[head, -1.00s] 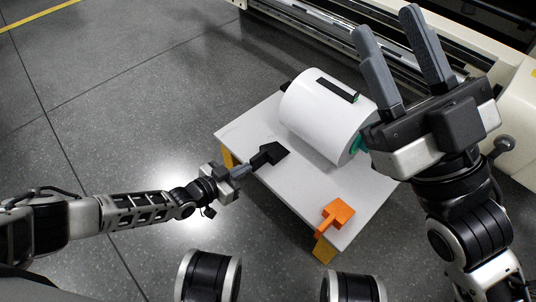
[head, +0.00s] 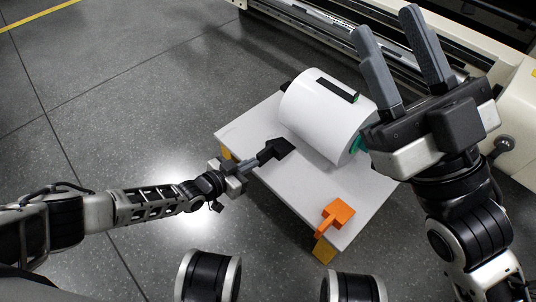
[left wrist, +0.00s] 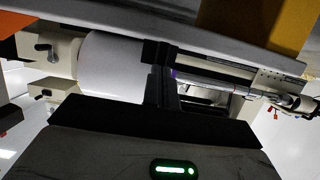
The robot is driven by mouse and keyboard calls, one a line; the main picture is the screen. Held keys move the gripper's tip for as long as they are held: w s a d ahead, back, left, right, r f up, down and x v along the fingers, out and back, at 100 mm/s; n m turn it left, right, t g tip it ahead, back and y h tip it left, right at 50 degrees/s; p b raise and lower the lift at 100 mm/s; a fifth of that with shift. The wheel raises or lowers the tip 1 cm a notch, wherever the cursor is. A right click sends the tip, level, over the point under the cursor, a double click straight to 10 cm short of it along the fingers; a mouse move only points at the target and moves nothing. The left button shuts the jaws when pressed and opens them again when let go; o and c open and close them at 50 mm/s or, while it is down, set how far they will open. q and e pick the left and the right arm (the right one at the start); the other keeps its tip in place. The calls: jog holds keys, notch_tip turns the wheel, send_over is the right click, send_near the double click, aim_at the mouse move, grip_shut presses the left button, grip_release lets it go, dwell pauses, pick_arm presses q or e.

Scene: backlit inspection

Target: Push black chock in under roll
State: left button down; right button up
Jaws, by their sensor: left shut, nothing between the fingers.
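The white roll (head: 318,112) lies on the pale table, with a black strip on top and a green end piece. The black chock (head: 284,147) lies on the table at the roll's near left side, its handle toward my left gripper. A narrow strip of table seems to show between chock and roll. My left gripper (head: 259,162) is shut and empty, its tips at the handle's end; exact contact is unclear. In the left wrist view the chock (left wrist: 158,52) shows dark beyond the fingers, beside the roll (left wrist: 110,66). My right gripper (head: 385,20) is open and empty.
The pale table (head: 300,190) has a bare middle. An orange chock (head: 338,214) lies at its near right edge. A large machine (head: 325,42) stands behind, and my right gripper is raised over the table's right side.

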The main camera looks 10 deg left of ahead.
dwell(0.4)
pick_arm(q)
jog(key=s+a+p, duration=0.1)
jog(key=s+a, duration=0.1)
jog(key=s, duration=0.1)
jog(key=shift+a, duration=0.25)
dwell(0.4)
